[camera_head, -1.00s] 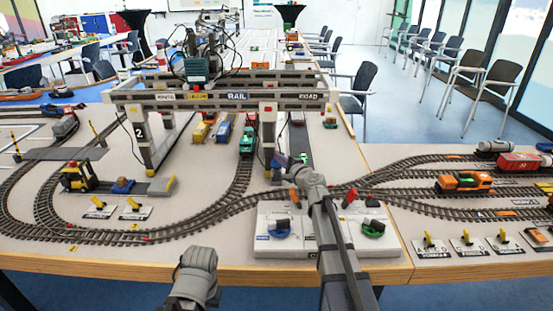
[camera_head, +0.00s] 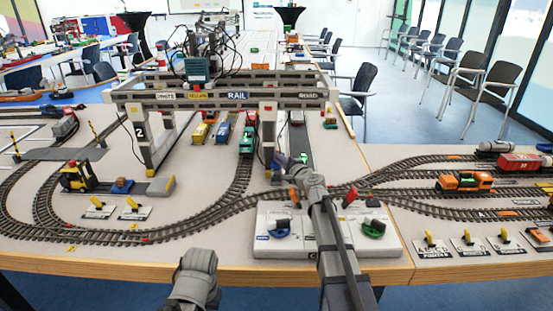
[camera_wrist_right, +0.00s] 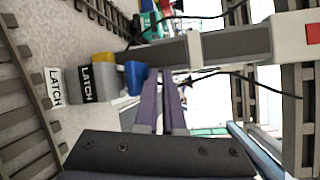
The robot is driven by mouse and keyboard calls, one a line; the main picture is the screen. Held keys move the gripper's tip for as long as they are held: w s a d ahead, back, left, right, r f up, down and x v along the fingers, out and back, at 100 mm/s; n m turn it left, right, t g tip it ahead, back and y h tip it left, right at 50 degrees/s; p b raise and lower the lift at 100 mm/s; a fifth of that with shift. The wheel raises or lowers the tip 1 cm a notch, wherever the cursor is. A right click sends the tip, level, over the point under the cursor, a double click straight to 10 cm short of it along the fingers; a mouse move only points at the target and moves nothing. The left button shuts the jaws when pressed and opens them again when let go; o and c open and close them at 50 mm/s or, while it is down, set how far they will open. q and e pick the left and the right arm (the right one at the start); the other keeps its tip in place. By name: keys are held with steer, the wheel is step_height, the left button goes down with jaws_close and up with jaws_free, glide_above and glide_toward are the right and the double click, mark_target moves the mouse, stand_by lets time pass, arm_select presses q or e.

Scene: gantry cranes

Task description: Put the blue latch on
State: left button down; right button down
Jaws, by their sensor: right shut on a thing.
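The blue latch (camera_wrist_right: 136,78) shows in the right wrist view, beside a dark housing (camera_wrist_right: 97,83) marked LATCH with a yellow part (camera_wrist_right: 101,57) on top. My right gripper (camera_wrist_right: 168,80) has its two purple fingers close together, with the latch at the left finger. It is shut on the latch, though the contact is partly hidden. In the head view, my right gripper (camera_head: 302,158) is by the foot of the crane's right leg (camera_head: 268,138). My left arm shows at the bottom, with its gripper out of view.
The gantry crane beam (camera_head: 225,96) spans above the tracks. A white control panel (camera_head: 327,240) with blue and green knobs stands at the front edge, under my right arm. A yellow forklift (camera_head: 80,177) is left; an orange locomotive (camera_head: 464,182) is right.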

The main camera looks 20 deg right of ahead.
steer(key=shift+w+d+f, duration=0.1)
steer(key=shift+w+f, duration=0.05)
steer(key=shift+w, duration=0.05)
stand_by(0.6)
steer(key=shift+s+r+p, duration=0.4)
steer(key=shift+r+p, duration=0.1)
steer(key=shift+s+a+r+p, duration=0.25)
steer(key=shift+s+r+p, duration=0.2)
steer(key=shift+s+r, duration=0.05)
steer(key=shift+s+a+r+p, duration=0.2)
steer(key=shift+s+r+p, duration=0.25)
steer(key=shift+s+r, duration=0.1)
steer(key=s+r+p, duration=0.1)
steer(key=s+a+r+p, duration=0.1)
steer(key=s+r+p, duration=0.1)
steer(key=shift+s+r+p, duration=0.1)
steer(key=shift+r+p, duration=0.1)
steer(key=shift+p, duration=0.1)
steer(key=shift+r, duration=0.1)
